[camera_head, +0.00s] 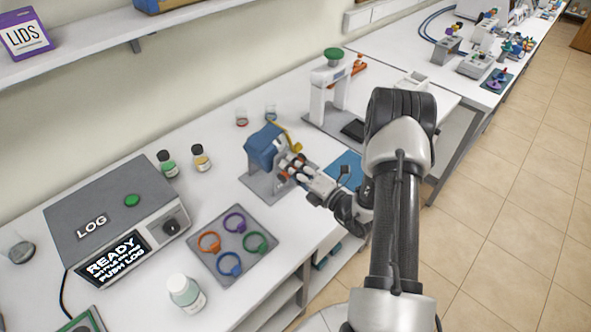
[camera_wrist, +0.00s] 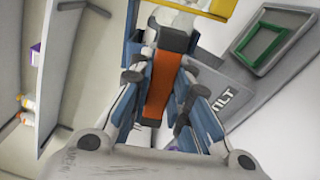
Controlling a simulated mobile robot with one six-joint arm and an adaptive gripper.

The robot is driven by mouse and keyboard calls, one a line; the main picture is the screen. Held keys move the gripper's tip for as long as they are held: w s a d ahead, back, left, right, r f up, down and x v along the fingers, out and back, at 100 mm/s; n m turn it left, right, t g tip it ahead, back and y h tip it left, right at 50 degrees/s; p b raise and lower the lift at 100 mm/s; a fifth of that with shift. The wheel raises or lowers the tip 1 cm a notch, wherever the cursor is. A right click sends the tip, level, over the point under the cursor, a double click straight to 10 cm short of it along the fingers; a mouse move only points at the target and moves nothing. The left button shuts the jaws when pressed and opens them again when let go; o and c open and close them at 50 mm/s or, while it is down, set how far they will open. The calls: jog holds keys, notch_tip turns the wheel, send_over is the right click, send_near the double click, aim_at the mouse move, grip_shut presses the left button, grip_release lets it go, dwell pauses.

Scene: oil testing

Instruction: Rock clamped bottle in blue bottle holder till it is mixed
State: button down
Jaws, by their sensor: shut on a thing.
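The blue bottle holder (camera_head: 262,146) stands tilted on a grey base plate (camera_head: 262,184) on the bench, with a yellow clamp part (camera_head: 289,137) at its top. My gripper (camera_head: 290,166) is at the holder's front right side. The yellow part (camera_wrist: 213,8) shows at the top edge. A grey plate with lettering (camera_wrist: 215,100) lies beyond. I cannot make out the bottle inside the holder or its contents.
A grey tray (camera_head: 218,266) with coloured rings lies left of the holder. A LOG device (camera_head: 107,205) reading READY, small bottles (camera_head: 201,158) and glass beakers (camera_head: 241,116) stand nearby. A white stand (camera_head: 326,92) is behind right. A blue mat (camera_head: 346,168) lies right of the holder.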

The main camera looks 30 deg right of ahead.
jog(key=shift+f+n+b, duration=0.1)
jog(key=shift+n+b, duration=0.55)
jog(key=shift+n, duration=0.35)
jog(key=n+b, duration=0.2)
jog(key=n, duration=0.2)
jog(key=shift+f+n+b, duration=0.1)
jog(key=shift+n+b, duration=0.25)
jog(key=shift+n, duration=0.05)
jog(key=shift+r+n+b, duration=0.2)
jog(key=shift+n+b, duration=0.25)
jog(key=shift+n, duration=0.65)
